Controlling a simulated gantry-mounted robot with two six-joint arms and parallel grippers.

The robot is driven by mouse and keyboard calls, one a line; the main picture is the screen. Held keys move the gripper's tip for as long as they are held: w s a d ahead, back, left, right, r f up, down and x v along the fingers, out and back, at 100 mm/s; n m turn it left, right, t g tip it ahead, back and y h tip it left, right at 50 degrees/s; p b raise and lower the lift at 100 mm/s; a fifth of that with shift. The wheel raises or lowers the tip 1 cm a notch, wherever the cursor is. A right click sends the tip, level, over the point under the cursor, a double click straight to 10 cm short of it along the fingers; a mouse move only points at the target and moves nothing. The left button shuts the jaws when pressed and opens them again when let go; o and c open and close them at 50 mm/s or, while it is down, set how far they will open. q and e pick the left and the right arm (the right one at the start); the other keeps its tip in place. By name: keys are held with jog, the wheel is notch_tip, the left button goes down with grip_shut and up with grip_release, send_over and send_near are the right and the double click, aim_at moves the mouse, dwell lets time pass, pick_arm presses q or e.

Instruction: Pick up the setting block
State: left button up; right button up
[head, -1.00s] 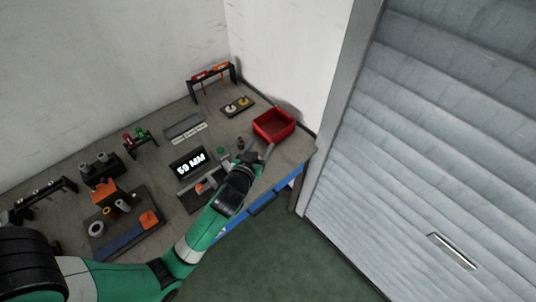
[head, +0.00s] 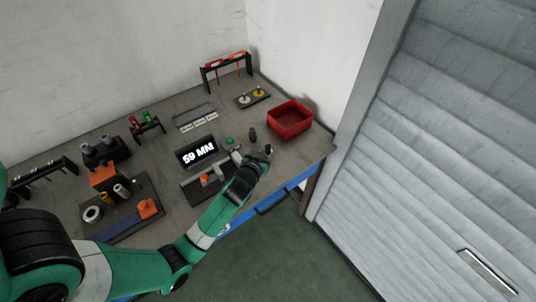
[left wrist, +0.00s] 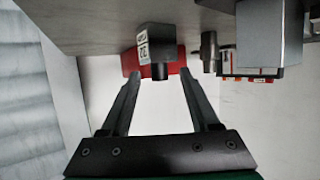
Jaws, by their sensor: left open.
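A dark block with a white number label and a round knob (left wrist: 154,46) shows in the left wrist view; I take it to be the setting block. In the head view, a small dark upright piece (head: 252,134) stands on the bench near the red bin and may be the same thing. My left gripper (head: 264,151) is over the front part of the bench, close to that piece. In the left wrist view its two fingers (left wrist: 159,76) are spread with nothing held, and the block shows between and beyond their tips. My right gripper is not in view.
A red bin (head: 291,128) stands behind the gripper at the right. A display reading 59 MM (head: 198,151) and a small green button (head: 229,141) are to the left. A rack with labelled pieces (head: 197,126) lies farther back. Fixtures crowd the left of the bench.

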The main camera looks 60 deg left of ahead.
pick_arm(q)
jog(key=b+x, duration=0.2)
jog(key=x, duration=0.3)
jog(key=shift+w+a+f, duration=0.2)
jog(key=shift+w+a, duration=0.05)
jog(key=shift+a, duration=0.05)
grip_shut()
jog(key=shift+f, duration=0.1)
dwell(1.0)
